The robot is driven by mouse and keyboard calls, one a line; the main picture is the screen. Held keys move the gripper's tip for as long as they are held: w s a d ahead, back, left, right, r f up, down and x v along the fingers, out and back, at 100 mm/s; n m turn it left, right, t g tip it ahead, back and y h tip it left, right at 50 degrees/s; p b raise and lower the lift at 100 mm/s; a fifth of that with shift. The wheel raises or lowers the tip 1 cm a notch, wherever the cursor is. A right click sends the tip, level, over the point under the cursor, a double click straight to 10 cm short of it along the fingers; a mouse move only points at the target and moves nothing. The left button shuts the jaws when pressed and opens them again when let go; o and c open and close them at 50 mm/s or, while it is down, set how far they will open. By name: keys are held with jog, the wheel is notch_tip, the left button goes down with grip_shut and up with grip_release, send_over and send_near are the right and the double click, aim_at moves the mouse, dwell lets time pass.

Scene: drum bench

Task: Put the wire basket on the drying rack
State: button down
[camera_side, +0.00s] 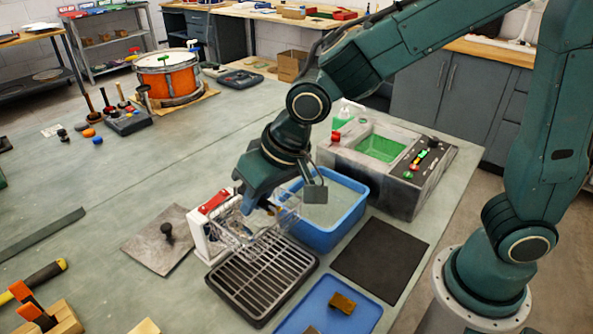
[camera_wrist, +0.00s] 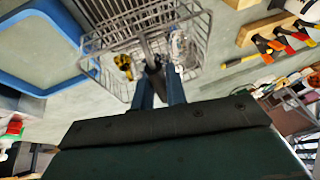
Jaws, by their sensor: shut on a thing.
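The wire basket (camera_side: 247,238) hangs from my gripper (camera_side: 268,206) in the side view, over the far end of the drying rack. In the wrist view the basket (camera_wrist: 108,72) is just beyond my gripper (camera_wrist: 158,82), whose fingers are shut on its near side. Small parts, one yellow and black, show through the mesh. The drying rack (camera_side: 262,284) is a black tray with metal bars on the bench; its near part is bare. I cannot tell whether the basket touches it.
A white unit with a red top (camera_side: 207,228) stands close left of the basket. A blue water tub (camera_side: 318,238) is behind right, near a grey machine (camera_side: 425,185). A black mat (camera_side: 380,258) and blue tray (camera_side: 372,312) lie right of the rack.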

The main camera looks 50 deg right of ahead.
aim_at(265, 225)
notch_tip(265, 225, down, 8)
jog(key=shift+f, duration=0.1)
dwell(0.4)
jog(key=shift+f, duration=1.8)
jog(key=shift+f, duration=0.1)
jog(key=c, duration=1.4)
grip_release()
jog(key=shift+v, duration=6.1)
